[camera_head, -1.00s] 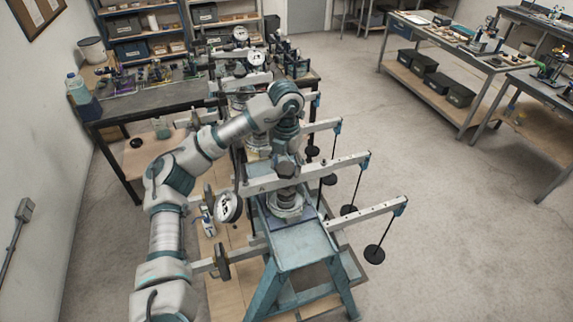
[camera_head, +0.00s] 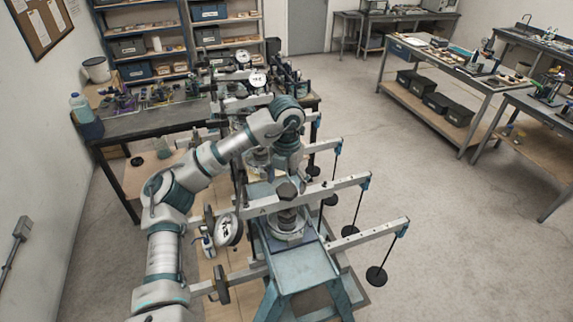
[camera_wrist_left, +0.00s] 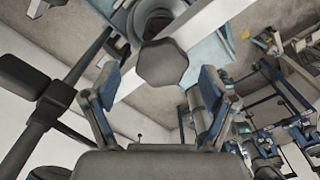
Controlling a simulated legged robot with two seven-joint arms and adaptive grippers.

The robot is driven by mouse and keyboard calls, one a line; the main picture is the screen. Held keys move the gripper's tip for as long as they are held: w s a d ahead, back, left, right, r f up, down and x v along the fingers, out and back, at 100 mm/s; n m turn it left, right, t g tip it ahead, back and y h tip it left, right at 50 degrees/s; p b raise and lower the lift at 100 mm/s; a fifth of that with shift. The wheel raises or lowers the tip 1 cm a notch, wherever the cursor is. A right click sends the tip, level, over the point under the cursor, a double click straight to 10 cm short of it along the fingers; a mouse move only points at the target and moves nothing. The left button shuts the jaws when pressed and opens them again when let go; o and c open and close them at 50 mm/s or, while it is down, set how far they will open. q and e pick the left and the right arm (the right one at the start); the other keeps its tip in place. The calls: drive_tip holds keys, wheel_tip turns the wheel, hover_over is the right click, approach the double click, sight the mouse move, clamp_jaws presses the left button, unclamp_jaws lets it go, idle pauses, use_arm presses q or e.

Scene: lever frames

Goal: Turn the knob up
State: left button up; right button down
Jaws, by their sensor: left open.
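The knob (camera_head: 287,191) is a dark grey lobed disc on top of the lever frame, above a round metal cell (camera_head: 288,222). In the left wrist view the knob (camera_wrist_left: 162,64) lies just beyond and between the fingertips. My left gripper (camera_head: 287,168) points down over the knob in the head view, and its own arm partly hides it. In the left wrist view the left gripper (camera_wrist_left: 160,82) is open with a finger on each side, and nothing is held. I cannot tell whether a finger touches the knob. My right gripper is in neither view.
Long metal lever beams (camera_head: 325,190) run across the frame, with black hanging weights (camera_head: 376,276) on the right. A round dial gauge (camera_head: 229,230) sits left of the knob. A dark workbench (camera_head: 150,122) stands behind. The floor to the right is open.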

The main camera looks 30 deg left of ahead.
sight(286, 188)
use_arm(q)
wheel_tip(286, 188, up, 10)
idle(0.3)
drive_tip(key=shift+a, duration=0.1)
idle(0.4)
